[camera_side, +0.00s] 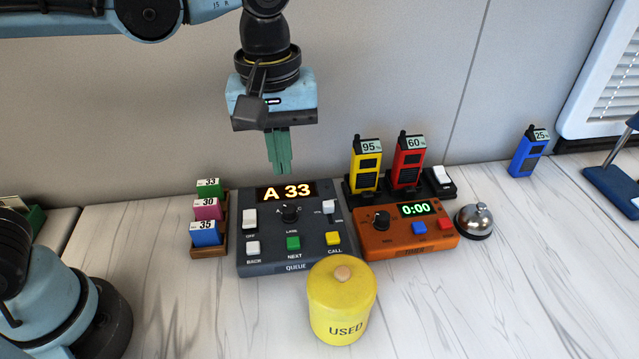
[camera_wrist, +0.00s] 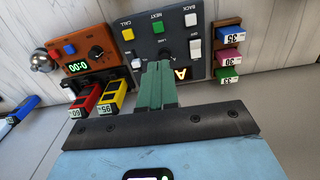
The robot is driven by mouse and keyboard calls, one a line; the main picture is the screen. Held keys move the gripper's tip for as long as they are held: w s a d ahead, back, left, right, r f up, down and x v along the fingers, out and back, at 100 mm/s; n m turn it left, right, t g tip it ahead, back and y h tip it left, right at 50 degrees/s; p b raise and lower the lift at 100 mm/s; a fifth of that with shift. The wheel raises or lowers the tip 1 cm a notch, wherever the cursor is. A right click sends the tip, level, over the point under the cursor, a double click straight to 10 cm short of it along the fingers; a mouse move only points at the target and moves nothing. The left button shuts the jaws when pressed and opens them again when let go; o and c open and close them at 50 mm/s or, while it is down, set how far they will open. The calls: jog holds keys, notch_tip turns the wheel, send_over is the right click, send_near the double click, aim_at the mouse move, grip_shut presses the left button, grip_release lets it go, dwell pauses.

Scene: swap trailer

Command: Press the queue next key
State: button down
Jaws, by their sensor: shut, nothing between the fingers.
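The grey queue box (camera_side: 267,264) stands on the counter, with a lit display (camera_side: 287,192) reading A 33. Its green NEXT key (camera_side: 293,243) sits at the front middle, between the white BACK key (camera_side: 252,247) and the yellow CALL key (camera_side: 333,238). The NEXT key also shows in the wrist view (camera_wrist: 157,30). My gripper (camera_side: 281,172) has its green fingers shut and empty, pointing down above the back of the box, behind and above the NEXT key. In the wrist view the fingers (camera_wrist: 160,66) cover part of the box and its display.
A yellow USED jar (camera_side: 342,312) stands right in front of the box. An orange timer (camera_side: 400,240) and a bell (camera_side: 477,220) are to the right. Yellow (camera_side: 366,165) and red (camera_side: 408,163) radios stand in a charger behind the timer. A ticket rack (camera_side: 222,247) is left of the box.

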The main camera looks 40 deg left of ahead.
aim_at(294, 240)
jog(key=shift+d+r, duration=0.1)
jog(key=shift+d, duration=0.35)
notch_tip(294, 240, down, 14)
dwell(0.9)
jog(key=shift+f, duration=1)
notch_tip(294, 240, up, 14)
jog(key=shift+r, duration=0.25)
dwell(0.3)
dwell(2.5)
